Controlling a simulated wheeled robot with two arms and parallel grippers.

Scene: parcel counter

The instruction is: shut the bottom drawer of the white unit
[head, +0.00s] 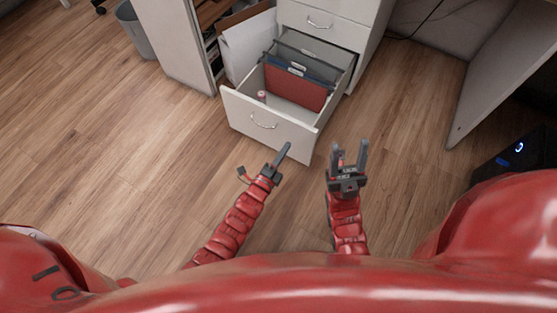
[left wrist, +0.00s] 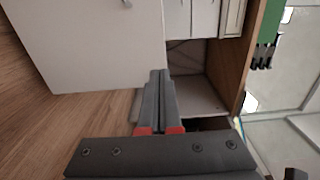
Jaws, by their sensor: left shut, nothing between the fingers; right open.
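The white unit (head: 334,37) stands at the top centre of the head view. Its bottom drawer (head: 262,127) is pulled well out, with a curved metal handle on the front. Red and grey hanging folders (head: 295,86) and a small pinkish item (head: 262,96) are inside it. My left gripper (head: 285,150) is shut and empty, close in front of the drawer front; contact cannot be told. It also shows in the left wrist view (left wrist: 160,80), where a pale panel fills the upper left. My right gripper (head: 348,152) is open and empty, right of the drawer's front corner.
A grey bin (head: 135,30) and an open shelf unit (head: 180,45) stand left of the white unit. A pale panel (head: 500,75) stands at the right, near a black device with a blue light (head: 518,148). Wooden floor around the drawer is clear.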

